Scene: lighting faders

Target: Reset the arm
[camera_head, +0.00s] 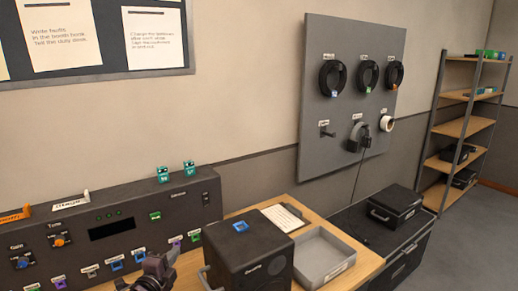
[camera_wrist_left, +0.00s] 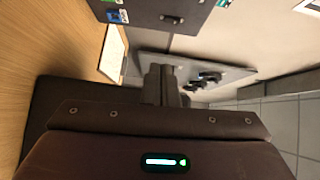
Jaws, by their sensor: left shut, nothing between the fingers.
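My left gripper (camera_head: 158,268) shows at the bottom edge of the head view, dark and partly cut off by the frame. It is in front of the lighting console (camera_head: 120,228), a dark panel with coloured fader caps and knobs. In the left wrist view the fingers of my left gripper (camera_wrist_left: 168,84) are together, with nothing seen between them. Most of my left arm is hidden below the frame. My right gripper is in neither view.
A black box (camera_head: 248,262), a clipboard (camera_head: 285,217) and an open grey tray (camera_head: 322,258) stand on the wooden table right of the console. A black case (camera_head: 395,205) sits beyond. A pegboard (camera_head: 348,90) holds cable coils; shelves (camera_head: 465,128) stand far right.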

